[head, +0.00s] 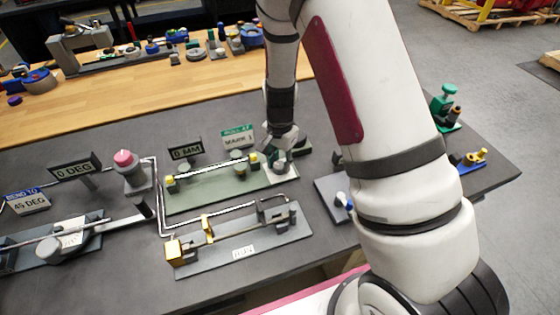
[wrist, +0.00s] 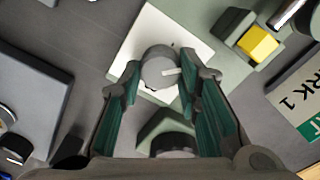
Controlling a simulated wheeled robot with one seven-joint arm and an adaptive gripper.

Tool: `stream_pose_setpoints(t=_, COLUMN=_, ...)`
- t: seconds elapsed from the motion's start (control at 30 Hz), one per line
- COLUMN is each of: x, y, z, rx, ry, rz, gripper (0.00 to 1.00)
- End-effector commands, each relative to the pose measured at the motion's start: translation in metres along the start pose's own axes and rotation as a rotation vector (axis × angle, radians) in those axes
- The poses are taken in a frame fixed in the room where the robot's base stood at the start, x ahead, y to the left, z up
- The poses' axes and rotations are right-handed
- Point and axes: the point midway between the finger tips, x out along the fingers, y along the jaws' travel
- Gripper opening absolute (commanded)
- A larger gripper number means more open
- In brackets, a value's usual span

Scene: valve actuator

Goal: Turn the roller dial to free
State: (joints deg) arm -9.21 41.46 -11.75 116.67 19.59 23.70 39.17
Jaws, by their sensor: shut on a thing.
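The roller dial (wrist: 160,72) is a grey round knob with a white pointer line, on a white plate (wrist: 190,32) in the wrist view. The line points to the right and slightly up. My gripper (wrist: 160,76) is around the dial, with a green-lined finger on each side, shut on it. In the head view my gripper (head: 282,146) reaches down over the white plate (head: 283,176) at the right end of the green roller base (head: 212,194). Marks on the plate are too small to read.
A "0 MM" display (head: 186,149) and a "ROLL AT MARK 1" sign (head: 237,138) stand behind the roller base. A grey fixture with brass blocks (head: 240,246) lies in front. A pink button (head: 124,158) stands left. A dark plate (head: 330,192) lies right.

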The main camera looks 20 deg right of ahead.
Motion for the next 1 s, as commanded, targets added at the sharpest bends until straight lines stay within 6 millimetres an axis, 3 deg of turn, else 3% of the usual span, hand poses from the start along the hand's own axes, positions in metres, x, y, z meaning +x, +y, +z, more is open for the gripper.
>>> stream_pose_setpoints(t=1.0, x=-0.0004, y=-0.0027, z=0.0004, rx=-0.667, ry=0.001, rz=-0.002, gripper=0.03)
